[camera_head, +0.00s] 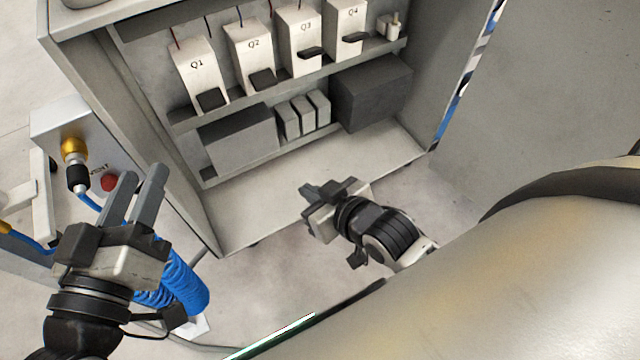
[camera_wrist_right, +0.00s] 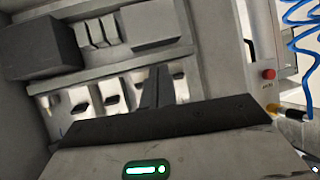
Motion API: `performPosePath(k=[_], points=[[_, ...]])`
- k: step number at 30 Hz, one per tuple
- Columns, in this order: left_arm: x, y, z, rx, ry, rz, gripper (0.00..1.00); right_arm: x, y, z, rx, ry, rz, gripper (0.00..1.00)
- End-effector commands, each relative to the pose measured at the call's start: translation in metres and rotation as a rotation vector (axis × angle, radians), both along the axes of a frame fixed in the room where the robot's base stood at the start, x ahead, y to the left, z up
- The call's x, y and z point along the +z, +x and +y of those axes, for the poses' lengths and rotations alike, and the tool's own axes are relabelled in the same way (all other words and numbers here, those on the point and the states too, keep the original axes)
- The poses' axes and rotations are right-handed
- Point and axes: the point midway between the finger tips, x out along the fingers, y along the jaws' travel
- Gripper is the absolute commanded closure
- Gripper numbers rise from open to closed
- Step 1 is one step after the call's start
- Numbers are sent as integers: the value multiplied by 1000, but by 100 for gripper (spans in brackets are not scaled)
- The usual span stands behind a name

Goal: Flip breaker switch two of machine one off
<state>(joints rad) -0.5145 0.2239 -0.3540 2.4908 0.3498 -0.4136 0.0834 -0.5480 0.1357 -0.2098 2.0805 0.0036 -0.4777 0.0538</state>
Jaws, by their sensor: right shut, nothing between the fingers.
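The cabinet in the head view holds a row of white breakers labelled Q1 to Q4. Breaker Q2 (camera_head: 249,48) is second from the left, with a dark lever (camera_head: 262,79) near its lower front. The Q1 lever (camera_head: 211,98) sits similarly low, while the Q3 lever (camera_head: 311,53) and Q4 lever (camera_head: 350,37) stick out higher. My right gripper (camera_head: 310,189) is shut and empty, in front of and below the breakers; its fingers also show in the right wrist view (camera_wrist_right: 157,80), covering part of the row. My left gripper (camera_head: 138,182) is open and empty at lower left.
Below the breakers is a shelf with grey boxes (camera_head: 240,142) and a dark box (camera_head: 371,92). The cabinet's side walls flank the opening. A unit with a red button (camera_head: 109,182) and coiled blue hose (camera_head: 186,285) stands left. Floor in front is partly clear.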

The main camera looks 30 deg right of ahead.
Motion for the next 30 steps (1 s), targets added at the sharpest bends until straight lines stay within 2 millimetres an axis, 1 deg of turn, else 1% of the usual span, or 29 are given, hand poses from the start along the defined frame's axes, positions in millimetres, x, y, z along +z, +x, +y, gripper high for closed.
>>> performPosePath(k=[1, 3, 9, 14, 30], points=[[6, 0, 0, 0, 0, 0, 64, 1, -10, 1, 6, 3, 18, 100], [9, 0, 0, 0, 0, 0, 64, 0, -20, 3, 13, 6, 36, 100], [14, 0, 0, 0, 0, 0, 64, -4, -38, 5, 26, 10, 67, 100], [14, 0, 0, 0, 0, 0, 64, -5, -43, 6, 28, 11, 73, 100], [14, 0, 0, 0, 0, 0, 64, -5, -43, 6, 29, 12, 74, 100]])
